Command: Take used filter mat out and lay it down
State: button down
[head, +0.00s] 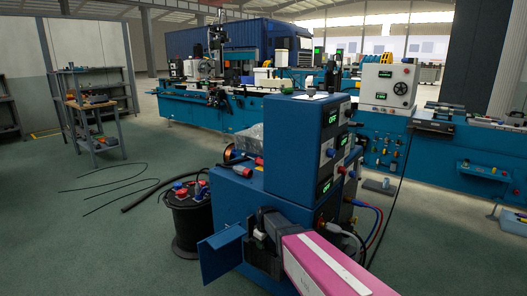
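A blue welder power unit (300,150) stands in the middle of the head view. Low on its near side, a blue flap (220,255) hangs open. Beside the flap is a dark, ribbed-looking patch (262,262); I cannot tell whether it is the used filter mat or the opening behind the flap. My gripper (262,233) is right at this spot, at the end of my pink and grey arm. Its fingers are small, dark and partly hidden, so I cannot tell whether they are open or hold anything.
A black cable drum (188,225) with red and blue plugs stands left of the unit. Black cables (110,185) lie on the green floor. Red and blue hoses (375,225) hang at the right. A shelf rack (90,120) is at left. The floor at front left is clear.

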dwell(0.3)
notch_tip(320, 180, up, 14)
dwell(1.3)
jog(key=shift+r, duration=1)
